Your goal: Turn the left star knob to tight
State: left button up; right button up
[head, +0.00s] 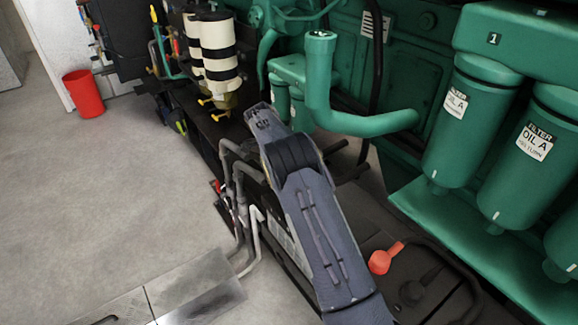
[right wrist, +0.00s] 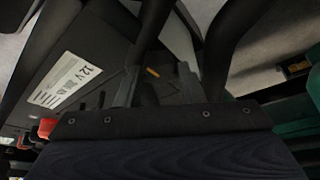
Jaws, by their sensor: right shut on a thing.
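My right arm rises from the bottom of the head view, and its far end lies over the dark skid beside the green engine. It hides what is behind and beneath it. In the right wrist view my right gripper (right wrist: 157,84) shows its fingers above the dark palm edge. It is shut on a small dark part with an orange mark (right wrist: 152,72), apparently the left star knob. Its star shape cannot be made out, nor how far it is turned. My left gripper is not in view.
A labelled black battery (right wrist: 62,78) lies close left in the wrist view, with a red cap (right wrist: 47,127). In the head view, green oil filters (head: 462,120) stand right, a green pipe (head: 318,80) behind, grey pipes (head: 240,180) left. Open floor (head: 90,200) lies farther left.

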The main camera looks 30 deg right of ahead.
jog(key=shift+m, duration=0.4)
jog(key=o, duration=1)
jog(key=p+v, duration=0.1)
jog(key=v, duration=0.6)
jog(key=shift+r, duration=0.3)
jog(key=shift+w, duration=0.1)
